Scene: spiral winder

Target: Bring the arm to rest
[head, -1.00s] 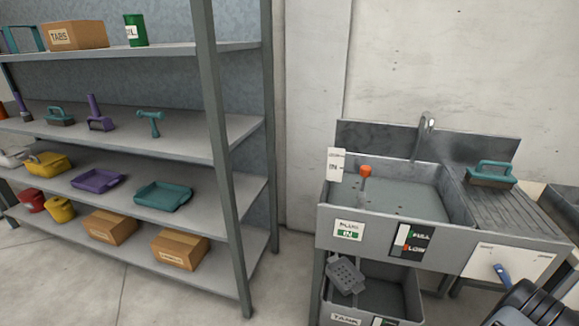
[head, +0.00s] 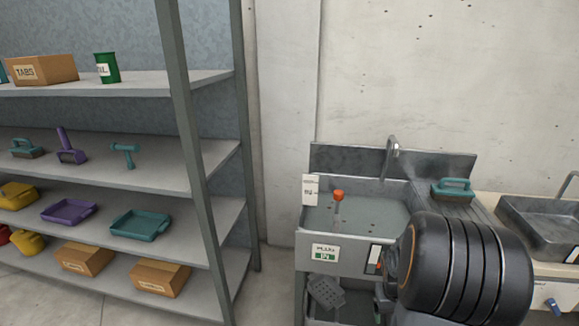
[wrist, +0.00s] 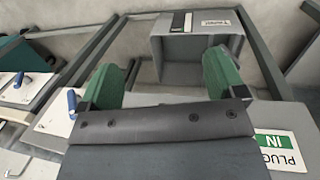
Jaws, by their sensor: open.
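My gripper (wrist: 162,82) shows in the wrist view with its two green fingers spread apart and nothing between them. It is in front of the grey sink unit, with the lower tank bin (wrist: 198,50) beyond the fingers. In the head view my dark arm covers the lower right of the sink unit (head: 345,250), and the gripper itself cannot be made out there.
The sink holds water and an orange-topped plug (head: 338,195). A teal brush (head: 453,190) lies on the drainboard. A second sink (head: 545,228) stands at right. A shelf rack (head: 190,150) with trays, brushes and boxes stands at left. Floor shows between rack and sink.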

